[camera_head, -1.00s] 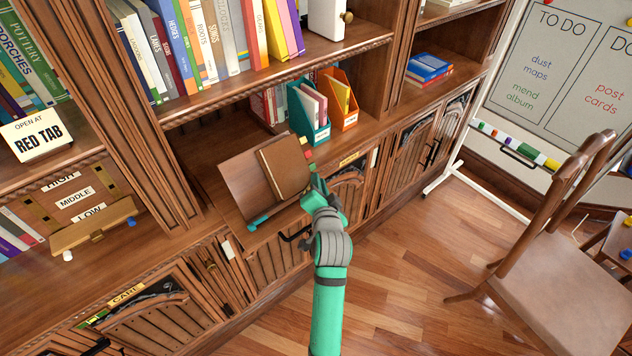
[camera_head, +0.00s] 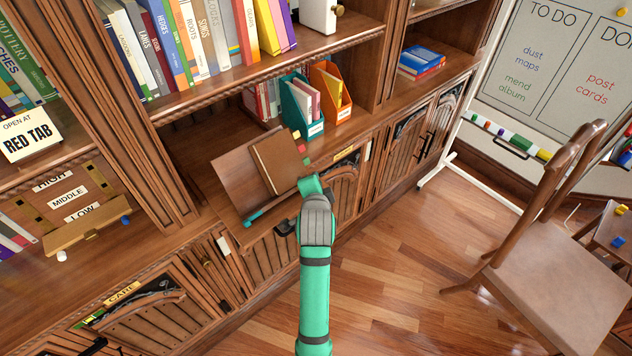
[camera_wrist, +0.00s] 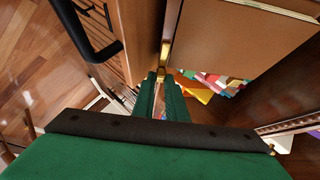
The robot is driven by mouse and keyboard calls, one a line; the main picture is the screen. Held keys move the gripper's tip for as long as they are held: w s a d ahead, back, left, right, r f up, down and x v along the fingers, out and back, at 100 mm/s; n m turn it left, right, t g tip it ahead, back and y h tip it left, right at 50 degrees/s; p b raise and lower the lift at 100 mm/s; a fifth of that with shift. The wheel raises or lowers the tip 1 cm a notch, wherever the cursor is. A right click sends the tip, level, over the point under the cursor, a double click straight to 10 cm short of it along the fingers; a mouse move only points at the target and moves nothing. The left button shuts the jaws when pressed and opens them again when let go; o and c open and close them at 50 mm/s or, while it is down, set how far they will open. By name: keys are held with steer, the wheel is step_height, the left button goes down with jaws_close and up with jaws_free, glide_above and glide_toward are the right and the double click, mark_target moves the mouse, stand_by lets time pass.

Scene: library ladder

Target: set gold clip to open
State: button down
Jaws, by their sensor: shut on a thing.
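A brown book (camera_head: 276,162) rests on a tilted wooden book stand (camera_head: 240,178) on the cabinet ledge; it also shows in the wrist view (camera_wrist: 240,38). The gold clip (camera_wrist: 165,50) shows in the wrist view as a small gold piece at the stand's edge beside the book. My gripper (camera_wrist: 161,76) has its green fingers close together on the clip's near end. In the head view my gripper (camera_head: 310,186) is at the lower right edge of the stand and hides the clip. I cannot tell the clip's setting.
Teal (camera_head: 301,110) and orange (camera_head: 330,92) file boxes stand behind the stand. A black handle (camera_wrist: 88,30) is close by on the left in the wrist view. A chair (camera_head: 560,270) stands at the right. The floor between is clear.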

steer(key=c, duration=1.8)
jaws_free()
steer(key=shift+f, duration=0.1)
steer(key=shift+o, duration=0.2)
steer(key=v, duration=1.1)
